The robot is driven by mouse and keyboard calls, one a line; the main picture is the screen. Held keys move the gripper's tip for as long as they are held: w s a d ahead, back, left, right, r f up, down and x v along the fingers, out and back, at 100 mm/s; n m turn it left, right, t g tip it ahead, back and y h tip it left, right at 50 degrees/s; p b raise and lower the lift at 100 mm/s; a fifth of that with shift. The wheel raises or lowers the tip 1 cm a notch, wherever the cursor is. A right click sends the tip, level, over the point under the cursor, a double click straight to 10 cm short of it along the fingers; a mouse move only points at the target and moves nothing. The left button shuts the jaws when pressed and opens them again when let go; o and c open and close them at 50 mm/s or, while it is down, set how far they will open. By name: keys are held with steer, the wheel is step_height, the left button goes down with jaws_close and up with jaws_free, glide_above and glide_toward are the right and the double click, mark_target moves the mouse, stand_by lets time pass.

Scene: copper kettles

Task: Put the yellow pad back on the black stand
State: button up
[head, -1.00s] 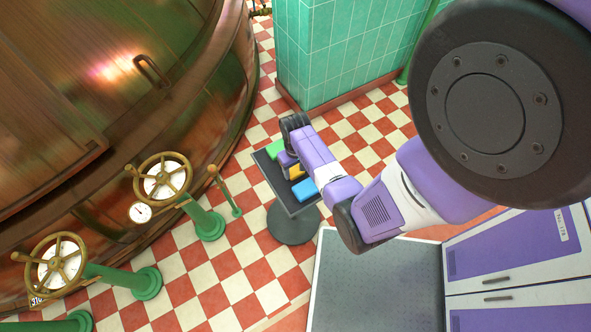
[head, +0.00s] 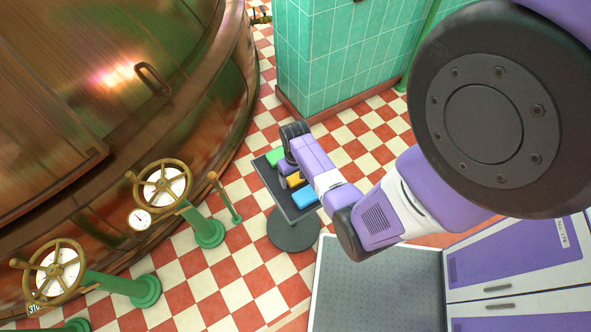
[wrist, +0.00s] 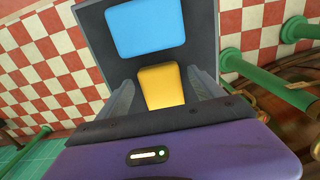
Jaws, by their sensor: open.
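The yellow pad (wrist: 161,86) lies on the dark top of the black stand (wrist: 202,38), between a blue pad and my gripper in the wrist view. It also shows in the head view (head: 295,179), partly hidden by my arm. The black stand (head: 309,213) has a tilted rectangular top on a round base. My gripper (wrist: 158,97) is open, with one finger on each side of the yellow pad's near part. I cannot tell whether the fingers touch it. In the head view my gripper (head: 286,170) is over the stand's top, mostly hidden.
A blue pad (head: 305,197) and a green pad (head: 275,156) lie on the same stand. Green posts with brass handwheels (head: 163,186) stand left, before a large copper kettle (head: 110,90). A green tiled pillar (head: 330,50) rises behind. Checkered floor around the stand is clear.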

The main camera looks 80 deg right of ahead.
mark_target(295, 179)
step_height(295, 179, up, 12)
steer(key=w+a+r+n+t+h, duration=0.1)
steer(key=a+r+n+t+h, duration=0.15)
steer(key=a, duration=0.65)
steer(key=a+r+n+t+h, duration=0.1)
steer(key=a+n+t, duration=0.25)
steer(key=a, duration=0.45)
steer(key=s+a+r+n+t+y, duration=0.1)
steer(key=a+r+t, duration=0.3)
steer(key=r, duration=0.8)
steer(key=s+a+r+n+t+y, duration=0.2)
steer(key=s+a+r+n+t, duration=0.1)
steer(key=a+r, duration=0.6)
step_height(295, 179, up, 4)
steer(key=shift+s+a+r+t+p, duration=0.15)
steer(key=shift+s+t+p, duration=0.25)
steer(key=shift+t, duration=0.6)
steer(key=shift+s+y, duration=0.15)
steer(key=shift+y, duration=0.1)
